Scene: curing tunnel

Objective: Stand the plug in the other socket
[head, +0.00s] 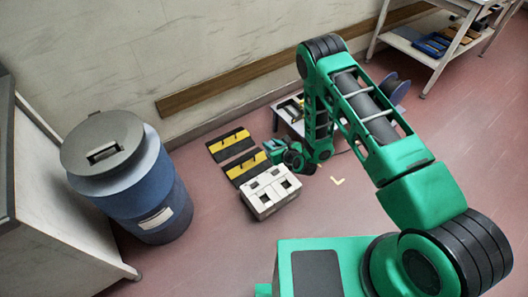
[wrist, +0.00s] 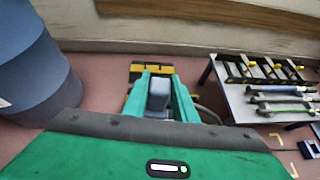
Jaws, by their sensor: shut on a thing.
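The plug (wrist: 158,96) is a blue-grey block between the two green fingers of my gripper (wrist: 160,100) in the wrist view. In the head view my gripper (head: 274,151) is small and partly hidden by my own wrist; I cannot make out the plug there.
Black-and-yellow striped pieces (head: 231,145) lie behind the socket block. A blue drum (head: 150,190) stands left. A low table (wrist: 228,95) with tools is right of my gripper in the wrist view. A shelf unit (head: 415,60) stands far right. The floor left of the block is free.

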